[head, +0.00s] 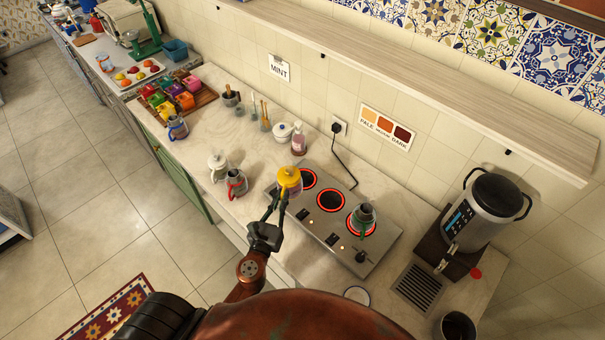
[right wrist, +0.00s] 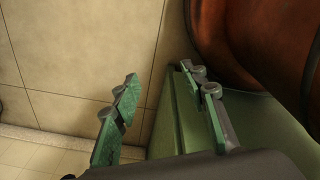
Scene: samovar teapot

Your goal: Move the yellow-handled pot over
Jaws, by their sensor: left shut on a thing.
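The yellow-handled pot (head: 290,178) is in the head view, at the left end of the cooktop by the left burner. I cannot tell whether it rests on a surface or is held just above. My left gripper (head: 281,196) is shut on it from the near side, and the fingers hide part of it. My right gripper (right wrist: 158,84) shows only in the right wrist view. Its fingers are wide apart with nothing between them, over the floor and a green cabinet front.
The cooktop (head: 318,224) has several red-glowing rings; a green-handled pot (head: 363,216) stands on the right one. A red-handled pot (head: 236,184) and a white pot (head: 217,166) stand left of the cooktop. An urn (head: 487,208) stands right.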

